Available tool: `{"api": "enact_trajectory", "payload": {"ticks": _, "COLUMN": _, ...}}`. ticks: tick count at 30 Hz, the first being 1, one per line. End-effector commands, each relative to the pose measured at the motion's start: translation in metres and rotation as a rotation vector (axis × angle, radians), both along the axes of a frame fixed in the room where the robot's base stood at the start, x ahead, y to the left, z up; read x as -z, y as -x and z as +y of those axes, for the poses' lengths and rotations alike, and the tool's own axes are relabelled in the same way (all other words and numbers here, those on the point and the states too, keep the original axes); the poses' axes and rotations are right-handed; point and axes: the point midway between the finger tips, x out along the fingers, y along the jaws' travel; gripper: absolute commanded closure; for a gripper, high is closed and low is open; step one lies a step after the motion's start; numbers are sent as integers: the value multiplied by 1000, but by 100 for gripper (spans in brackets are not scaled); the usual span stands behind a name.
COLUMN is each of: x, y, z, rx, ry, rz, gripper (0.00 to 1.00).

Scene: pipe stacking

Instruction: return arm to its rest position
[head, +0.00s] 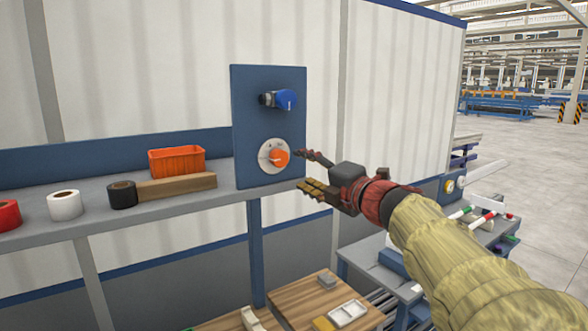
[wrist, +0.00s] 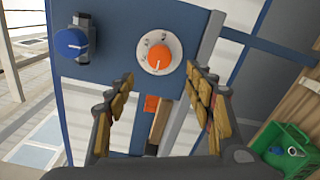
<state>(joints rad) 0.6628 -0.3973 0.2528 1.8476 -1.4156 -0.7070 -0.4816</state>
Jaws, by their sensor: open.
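My gripper (head: 303,170) is open and empty in the head view, in front of the right edge of the blue panel. Its two fingers also show apart in the wrist view (wrist: 160,88), with nothing between them but background. My arm reaches in from the lower right in a yellowish sleeve. The blue panel (head: 243,120) carries an orange knob (head: 280,157) on a pale round dial and a blue handle (head: 287,99) above it. The orange knob (wrist: 159,56) and blue handle (wrist: 71,42) also show in the wrist view. The fingertips look close to the knob but apart from it.
A grey shelf (head: 100,214) left of the panel holds an orange bin (head: 177,161), a wooden block (head: 178,187) and several tape rolls. Below stand wooden boards (head: 290,300) and a bench with small parts. A green bin (wrist: 290,150) shows in the wrist view. Open floor lies right.

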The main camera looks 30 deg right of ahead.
Motion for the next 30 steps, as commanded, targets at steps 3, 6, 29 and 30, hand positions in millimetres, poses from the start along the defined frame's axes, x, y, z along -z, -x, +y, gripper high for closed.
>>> {"api": "enact_trajectory", "payload": {"ticks": 3, "x": 0, "y": 0, "z": 0, "rx": 0, "ry": 0, "rz": 0, "gripper": 47}}
{"api": "enact_trajectory", "payload": {"ticks": 6, "x": 0, "y": 0, "z": 0, "rx": 0, "ry": 0, "rz": 0, "gripper": 47}}
{"api": "enact_trajectory", "payload": {"ticks": 29, "x": 122, "y": 85, "z": -136, "rx": 767, "ry": -821, "rz": 6, "gripper": 47}}
{"api": "enact_trajectory", "payload": {"ticks": 30, "x": 146, "y": 99, "z": -131, "rx": 832, "ry": -915, "rz": 21, "gripper": 47}}
